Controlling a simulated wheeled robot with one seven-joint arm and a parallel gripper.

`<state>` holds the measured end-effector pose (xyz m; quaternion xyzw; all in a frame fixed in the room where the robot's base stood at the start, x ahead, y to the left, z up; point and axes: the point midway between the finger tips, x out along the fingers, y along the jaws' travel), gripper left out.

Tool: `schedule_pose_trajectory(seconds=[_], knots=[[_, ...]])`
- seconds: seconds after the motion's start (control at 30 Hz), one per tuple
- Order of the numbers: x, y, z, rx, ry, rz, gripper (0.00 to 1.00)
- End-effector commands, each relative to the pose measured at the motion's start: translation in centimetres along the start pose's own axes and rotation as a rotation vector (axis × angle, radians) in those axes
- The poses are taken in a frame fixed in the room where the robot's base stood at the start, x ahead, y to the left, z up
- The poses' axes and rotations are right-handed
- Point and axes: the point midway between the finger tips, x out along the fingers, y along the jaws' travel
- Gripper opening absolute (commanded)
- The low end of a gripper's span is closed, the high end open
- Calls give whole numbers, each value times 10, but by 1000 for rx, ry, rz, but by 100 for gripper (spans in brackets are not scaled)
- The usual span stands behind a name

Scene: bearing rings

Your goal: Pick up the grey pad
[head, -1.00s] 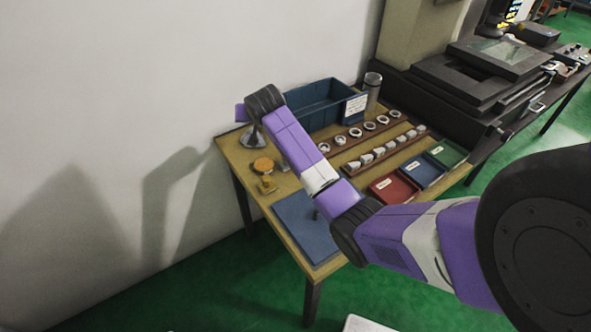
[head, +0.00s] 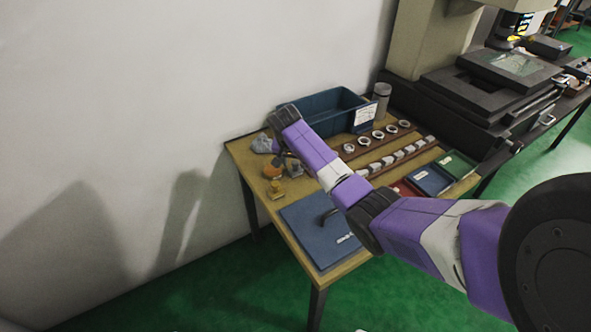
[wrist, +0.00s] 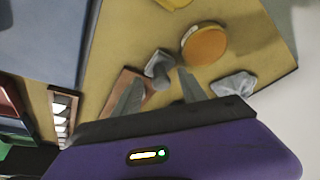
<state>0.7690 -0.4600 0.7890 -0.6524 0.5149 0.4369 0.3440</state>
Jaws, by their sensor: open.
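In the wrist view, my gripper (wrist: 161,82) is open, pointing down at the table's far corner. A small grey piece with a rounded end (wrist: 158,66) lies just beyond and between the fingertips; nothing is visibly gripped. A crumpled pale grey piece, like cloth (wrist: 235,84), lies to the right of the fingers; it also shows in the head view (head: 263,144). I cannot tell for sure which grey thing is the pad. In the head view my arm hides most of the gripper and the spot under it.
An orange-topped round thing (wrist: 205,44) stands close by the fingers. A yellow piece (head: 277,189) and a blue mat (head: 318,232) lie nearer the table's front. A blue bin (head: 335,112), rows of rings (head: 364,143) and small trays (head: 428,180) fill the rest.

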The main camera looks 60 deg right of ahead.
Motion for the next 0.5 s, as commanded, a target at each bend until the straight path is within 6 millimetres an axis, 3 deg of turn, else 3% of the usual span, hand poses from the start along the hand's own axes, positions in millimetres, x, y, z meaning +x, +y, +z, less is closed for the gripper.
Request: schedule_pose_trajectory(seconds=[0.17,0.43,0.5], knots=[[18,0,-1,0,1,1,50],[20,0,-1,0,1,-1,50],[20,0,-1,0,1,-1,36]])
